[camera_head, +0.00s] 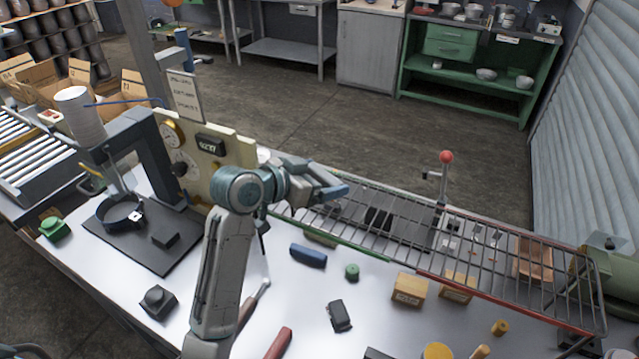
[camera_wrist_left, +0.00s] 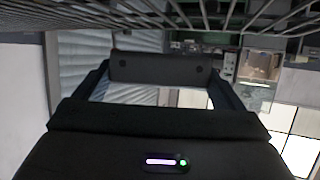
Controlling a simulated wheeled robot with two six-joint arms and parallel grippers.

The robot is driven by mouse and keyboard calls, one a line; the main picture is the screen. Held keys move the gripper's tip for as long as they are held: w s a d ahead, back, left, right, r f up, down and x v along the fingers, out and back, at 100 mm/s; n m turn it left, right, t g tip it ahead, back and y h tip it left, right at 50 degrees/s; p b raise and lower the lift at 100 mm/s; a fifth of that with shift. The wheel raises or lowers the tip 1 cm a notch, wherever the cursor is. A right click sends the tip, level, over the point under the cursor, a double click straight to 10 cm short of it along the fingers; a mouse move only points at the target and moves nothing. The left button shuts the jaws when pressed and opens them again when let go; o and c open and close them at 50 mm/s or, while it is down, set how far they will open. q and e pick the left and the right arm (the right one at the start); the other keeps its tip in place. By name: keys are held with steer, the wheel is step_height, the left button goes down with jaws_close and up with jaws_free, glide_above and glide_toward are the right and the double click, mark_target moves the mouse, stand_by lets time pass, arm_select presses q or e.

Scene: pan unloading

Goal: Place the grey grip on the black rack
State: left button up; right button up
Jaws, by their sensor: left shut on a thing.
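My left gripper (camera_head: 335,190) is above the left end of the wire rack (camera_head: 470,232) in the head view. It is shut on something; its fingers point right. The left wrist view shows a dark grey bar with two small round marks, which looks like the grey grip (camera_wrist_left: 160,68), across the far end of the dark gripper parts. I cannot make the grip out clearly in the head view. Wires of the rack (camera_wrist_left: 190,17) cross the top of the wrist view, apart from the bar. My right gripper is not in view.
Dark pieces (camera_head: 378,218) show at the rack's left part. A post with a red ball (camera_head: 446,157) stands at its back edge. A gauge panel (camera_head: 190,150) stands left of my arm. A blue piece (camera_head: 308,255), a green knob (camera_head: 352,271) and small boxes (camera_head: 410,288) lie in front.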

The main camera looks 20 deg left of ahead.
arm_select(q)
steer(key=shift+w+f, duration=0.15)
steer(key=shift+f, duration=0.05)
step_height(320, 180, down, 2)
steer(key=shift+f+p, duration=0.1)
steer(key=shift+p, duration=0.65)
steer(key=shift+f, duration=0.45)
steer(key=shift+f, duration=0.1)
steer(key=o, duration=0.8)
